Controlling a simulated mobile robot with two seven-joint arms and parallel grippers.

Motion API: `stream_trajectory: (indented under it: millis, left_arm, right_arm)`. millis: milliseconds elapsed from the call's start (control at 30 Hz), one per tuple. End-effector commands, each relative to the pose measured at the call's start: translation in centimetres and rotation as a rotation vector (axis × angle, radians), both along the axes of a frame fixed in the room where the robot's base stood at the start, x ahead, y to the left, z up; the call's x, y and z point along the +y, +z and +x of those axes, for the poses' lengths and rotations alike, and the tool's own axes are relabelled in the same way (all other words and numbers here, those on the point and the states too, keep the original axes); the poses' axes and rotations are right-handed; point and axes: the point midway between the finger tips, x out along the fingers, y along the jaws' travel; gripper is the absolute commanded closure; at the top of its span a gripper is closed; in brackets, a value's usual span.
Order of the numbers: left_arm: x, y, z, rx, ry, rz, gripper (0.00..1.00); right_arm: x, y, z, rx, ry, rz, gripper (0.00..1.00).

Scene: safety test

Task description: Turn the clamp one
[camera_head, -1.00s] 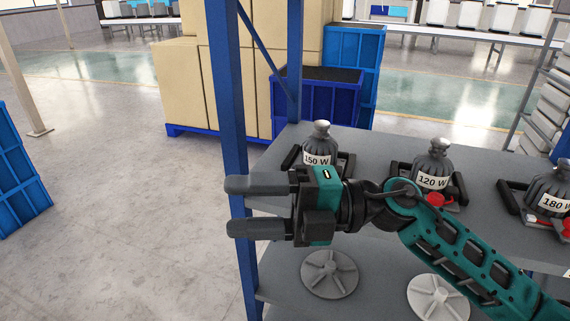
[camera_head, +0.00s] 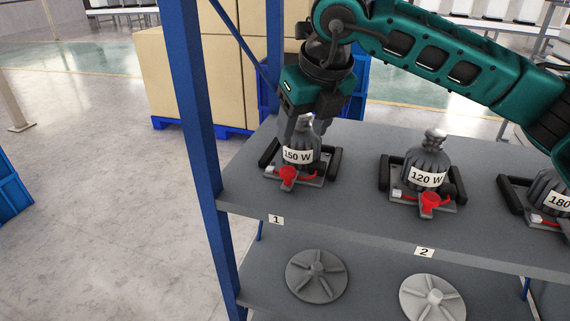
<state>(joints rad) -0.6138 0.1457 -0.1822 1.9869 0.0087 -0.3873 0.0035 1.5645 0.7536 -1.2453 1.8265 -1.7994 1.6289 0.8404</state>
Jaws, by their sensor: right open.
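Clamp one is the black and grey fixture with a red knob (camera_head: 288,175) on the grey shelf, above the label "1" (camera_head: 276,219). A dark ribbed lamp marked "150 W" (camera_head: 297,157) stands upright in it. My right gripper (camera_head: 305,122) comes down from above, its fingers pointing down at the lamp's silver top. The gripper is open; its fingers partly hide that top, and I cannot tell whether they touch it. My left gripper is not in view.
A "120 W" lamp (camera_head: 428,165) sits in a second clamp above label "2" (camera_head: 425,252), and a "180" one (camera_head: 550,192) stands at right. Round finned discs (camera_head: 316,275) lie on the lower shelf. A blue post (camera_head: 200,130) rises close left of clamp one.

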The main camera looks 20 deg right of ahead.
Motion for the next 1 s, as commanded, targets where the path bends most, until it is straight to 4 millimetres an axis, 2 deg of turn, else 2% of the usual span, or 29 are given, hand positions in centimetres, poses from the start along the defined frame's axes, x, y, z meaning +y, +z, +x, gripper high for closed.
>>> stream_trajectory:
  millis: [300, 500, 700, 1000]
  left_arm:
    - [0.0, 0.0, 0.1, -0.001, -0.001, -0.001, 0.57]
    - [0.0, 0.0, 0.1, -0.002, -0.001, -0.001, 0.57]
    - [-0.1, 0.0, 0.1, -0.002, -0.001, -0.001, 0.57]
    - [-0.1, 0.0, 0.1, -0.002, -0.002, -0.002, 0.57]
  right_arm:
    - [0.6, -6.2, 2.3, 0.005, 0.003, 0.001, 0.40]
    - [0.9, -9.1, 3.6, 0.005, 0.006, 0.002, 0.40]
    - [0.9, -10.4, 4.1, 0.003, 0.006, 0.003, 0.40]
    - [1.0, -10.6, 4.2, 0.002, 0.006, 0.004, 0.41]
